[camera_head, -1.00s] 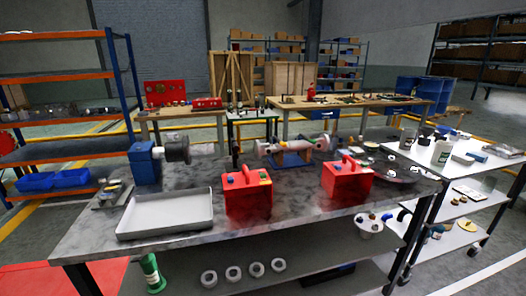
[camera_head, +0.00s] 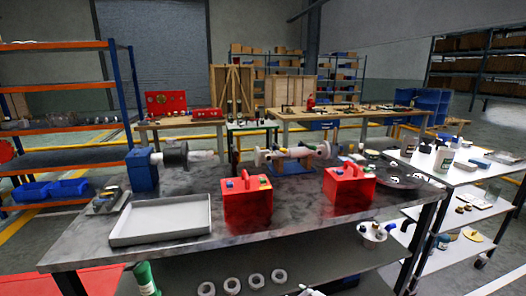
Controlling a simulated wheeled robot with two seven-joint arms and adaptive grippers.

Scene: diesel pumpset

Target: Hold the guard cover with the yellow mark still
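Two red box-like covers with top handles stand upright on the dark metal workbench (camera_head: 290,213). The left red cover (camera_head: 248,207) has small blue and pale yellowish spots near its top. The right red cover (camera_head: 348,190) also has small coloured spots by its handle. The marks are too small to tell for sure which cover bears the yellow one. Neither cover is touched by anything of mine that I can see. Neither of my grippers can be made out in the head view.
A grey tray (camera_head: 163,238) lies on the bench's left. Behind the covers are a blue block with a shaft (camera_head: 143,170) and a pipe assembly (camera_head: 292,154). A white cart (camera_head: 465,170) stands at the right. A small pale object at the bottom edge is unclear.

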